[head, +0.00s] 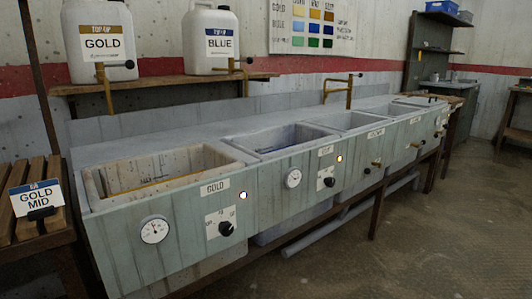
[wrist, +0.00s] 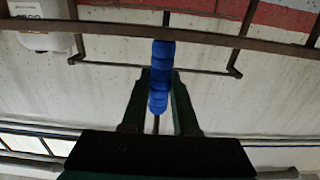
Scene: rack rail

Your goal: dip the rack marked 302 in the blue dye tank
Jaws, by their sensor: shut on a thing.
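In the wrist view my gripper (wrist: 159,85) is shut on a blue ribbed handle (wrist: 162,55), with a thin dark rod below it. No 302 mark shows, so I cannot tell which rack this belongs to. My gripper is not in the head view. There, the tank with blue dye (head: 285,138) is second from the left in the bench, open at the top. Its small label is too small to read.
The gold tank (head: 160,173) is left of it, and more tanks (head: 350,120) run to the right. Brass taps (head: 104,88) overhang the bench. White GOLD (head: 98,45) and BLUE (head: 210,42) containers stand on a shelf. A slatted stand (head: 35,175) is at left; floor at right is clear.

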